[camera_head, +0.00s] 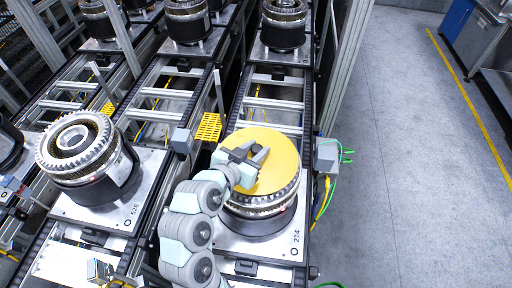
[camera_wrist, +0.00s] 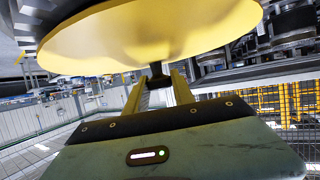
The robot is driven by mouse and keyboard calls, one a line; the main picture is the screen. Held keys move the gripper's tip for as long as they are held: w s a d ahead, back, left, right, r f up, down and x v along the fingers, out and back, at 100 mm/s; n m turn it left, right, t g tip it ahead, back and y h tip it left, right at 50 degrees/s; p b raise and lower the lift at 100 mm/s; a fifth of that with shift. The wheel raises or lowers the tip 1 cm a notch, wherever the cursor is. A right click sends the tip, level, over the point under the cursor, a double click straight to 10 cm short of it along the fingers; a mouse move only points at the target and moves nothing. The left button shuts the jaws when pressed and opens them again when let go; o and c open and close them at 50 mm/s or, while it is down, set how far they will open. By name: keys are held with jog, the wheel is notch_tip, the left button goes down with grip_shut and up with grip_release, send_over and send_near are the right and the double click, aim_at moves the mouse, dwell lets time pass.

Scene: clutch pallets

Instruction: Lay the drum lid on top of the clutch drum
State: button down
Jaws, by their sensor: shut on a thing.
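The drum lid (camera_head: 279,170) is a flat yellow disc with a small dark knob at its middle. My gripper (camera_head: 259,153) is shut on that knob, with my arm coming in from the lower left. The lid is over the clutch drum (camera_head: 262,208) on the right-hand pallet marked 214 and covers its top. In the head view I cannot tell whether the lid touches the drum or hovers just above it. In the wrist view the yellow lid (camera_wrist: 150,35) fills the top, and my gripper (camera_wrist: 158,80) holds the dark knob beneath it.
More drums stand on conveyors at the back. A grey box (camera_head: 327,154) with green cables is right of the pallet. The floor (camera_head: 420,150) further right is clear.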

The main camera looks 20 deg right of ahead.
jog(key=shift+f, duration=0.1)
jog(key=shift+f+b, duration=0.25)
jog(key=shift+b, duration=0.1)
jog(key=c, duration=1.1)
grip_release()
jog(key=shift+r, duration=0.1)
jog(key=shift+o, duration=0.2)
